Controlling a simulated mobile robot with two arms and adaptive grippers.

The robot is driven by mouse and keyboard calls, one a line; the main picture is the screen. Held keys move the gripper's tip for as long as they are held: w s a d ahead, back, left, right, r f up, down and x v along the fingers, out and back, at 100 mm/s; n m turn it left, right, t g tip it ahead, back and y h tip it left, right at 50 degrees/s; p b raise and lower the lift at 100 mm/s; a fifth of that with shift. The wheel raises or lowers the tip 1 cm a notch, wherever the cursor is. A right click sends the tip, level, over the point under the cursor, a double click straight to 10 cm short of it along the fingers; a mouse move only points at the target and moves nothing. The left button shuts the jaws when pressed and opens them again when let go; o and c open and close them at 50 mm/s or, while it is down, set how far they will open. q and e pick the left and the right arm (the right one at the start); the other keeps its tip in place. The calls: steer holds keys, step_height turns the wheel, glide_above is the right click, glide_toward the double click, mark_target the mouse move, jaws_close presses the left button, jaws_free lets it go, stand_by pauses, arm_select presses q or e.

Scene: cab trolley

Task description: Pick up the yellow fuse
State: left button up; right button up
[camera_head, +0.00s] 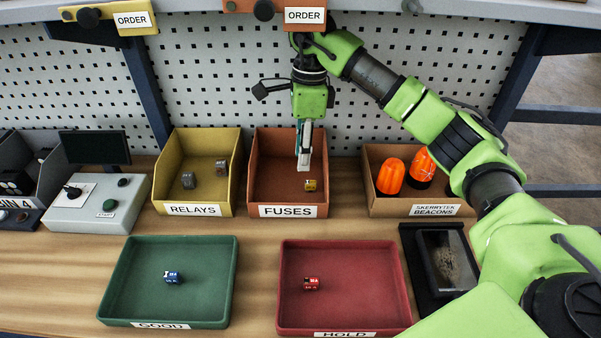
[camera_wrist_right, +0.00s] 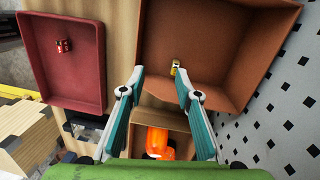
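The small yellow fuse (camera_head: 310,185) lies on the floor of the orange-brown bin labelled FUSES (camera_head: 287,211). Whether a fingertip touches the fuse I cannot tell. My left gripper is not in view.
The yellow RELAYS bin (camera_head: 198,209) stands left and the beacons bin (camera_head: 418,207) right. In front are a green GOOD tray (camera_head: 210,300) with a blue fuse and a red HOLD tray (camera_head: 370,300) with a red fuse. A perforated panel (camera_head: 215,80) rises behind.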

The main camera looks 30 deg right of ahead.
steer(key=w+d+m+h, duration=0.1)
steer(key=d, duration=0.2)
steer(key=p, duration=0.2)
glide_above(311, 182)
steer(key=shift+t, duration=0.3)
steer(key=f, duration=0.6)
steer(key=shift+s, duration=0.4)
steer(key=shift+w+a+f+p, duration=0.15)
steer(key=shift+f+p, duration=0.55)
steer(key=shift+f, duration=0.6)
steer(key=f, duration=0.1)
steer(key=f+p, duration=0.1)
steer(key=f, duration=0.1)
steer(key=shift+w+f, duration=0.25)
steer(key=shift+f, duration=0.25)
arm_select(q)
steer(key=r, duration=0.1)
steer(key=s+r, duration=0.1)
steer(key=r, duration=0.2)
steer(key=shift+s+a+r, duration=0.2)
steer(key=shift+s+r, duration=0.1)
arm_select(e)
jaws_close()
